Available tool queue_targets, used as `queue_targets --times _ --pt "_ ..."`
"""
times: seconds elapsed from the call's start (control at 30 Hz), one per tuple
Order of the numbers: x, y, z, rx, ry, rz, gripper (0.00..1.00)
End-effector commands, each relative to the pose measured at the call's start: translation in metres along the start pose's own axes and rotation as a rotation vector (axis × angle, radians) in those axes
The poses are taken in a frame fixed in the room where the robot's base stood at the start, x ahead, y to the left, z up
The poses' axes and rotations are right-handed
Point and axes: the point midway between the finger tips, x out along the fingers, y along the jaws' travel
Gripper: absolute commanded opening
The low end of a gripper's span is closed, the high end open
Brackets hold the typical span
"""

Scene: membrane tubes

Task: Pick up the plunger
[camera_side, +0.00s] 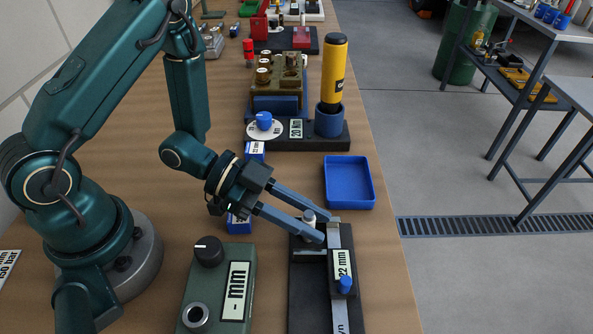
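My gripper (325,228) is open, with its two long grey fingers apart and reaching down to the right over the black fixture (303,270) at the front. A small pale round-topped piece (309,216) shows between the fingers; its lower part is hidden. I cannot tell whether it touches them. The fixture carries a grey rail marked 22 mm (342,264) and a blue knob (345,285). A yellow and black cylinder (334,70) stands upright in a blue cup (328,122) further back. Which piece is the plunger is not clear from this view.
An empty blue tray (349,200) lies just behind the fixture. A green box with a black dial (208,252) stands left of it. The table's right edge is close to the tray.

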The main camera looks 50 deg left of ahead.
Motion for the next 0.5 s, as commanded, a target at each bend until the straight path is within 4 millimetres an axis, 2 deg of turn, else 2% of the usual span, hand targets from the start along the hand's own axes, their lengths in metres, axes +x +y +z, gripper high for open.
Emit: queue_targets --times 0.07,0.13,0.17,0.5 --pt "-0.0001 0.0000 0.0000 0.000 0.000 0.000 0.33" --pt "-0.0002 0.0000 0.0000 0.000 0.000 0.000 0.06" --pt "-0.0002 0.0000 0.0000 0.000 0.000 0.000 0.00" --pt "-0.0005 -0.0002 -0.0006 0.001 0.000 0.000 0.00"
